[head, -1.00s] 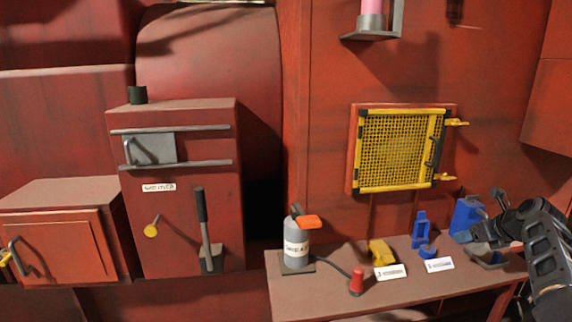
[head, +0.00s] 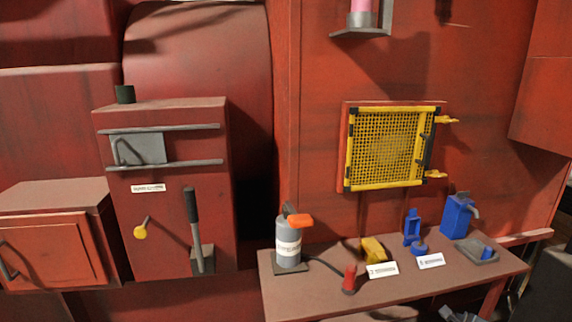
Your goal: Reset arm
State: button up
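A dark grey piece at the bottom edge of the head view, below the bench front, looks like the tip of my gripper (head: 458,314). It is cut off by the frame, so whether its fingers are open or shut is hidden. It is apart from the things on the bench (head: 330,293). At the bench's right end, a small blue piece (head: 487,253) sits on a grey tray (head: 470,249) beside a blue can (head: 457,215) with a grey spout.
A grey bottle (head: 288,243) with an orange top, a red nozzle (head: 349,280), a yellow part (head: 373,249) and a blue stand (head: 412,228) occupy the bench. A yellow mesh hatch (head: 385,148) is on the wall. A red cabinet (head: 165,265) with a lever (head: 194,225) stands left.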

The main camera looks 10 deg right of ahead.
jog(key=s+a+n+t, duration=0.1)
jog(key=s+a+n, duration=0.7)
jog(key=s, duration=0.5)
jog(key=s+a+n+t, duration=0.2)
jog(key=s+a+n, duration=0.55)
jog(key=s, duration=0.65)
jog(key=s+a+r+n+t+y, duration=0.1)
jog(key=s+a+r+n, duration=0.4)
jog(key=s+r, duration=0.4)
jog(key=s+a+r+n+t+y, duration=0.1)
jog(key=s+a+r+n, duration=0.5)
jog(key=r, duration=0.7)
jog(key=s+a+y, duration=0.1)
jog(key=s+a, duration=0.1)
jog(key=shift+s+t+b, duration=0.35)
jog(key=shift+s+t, duration=0.05)
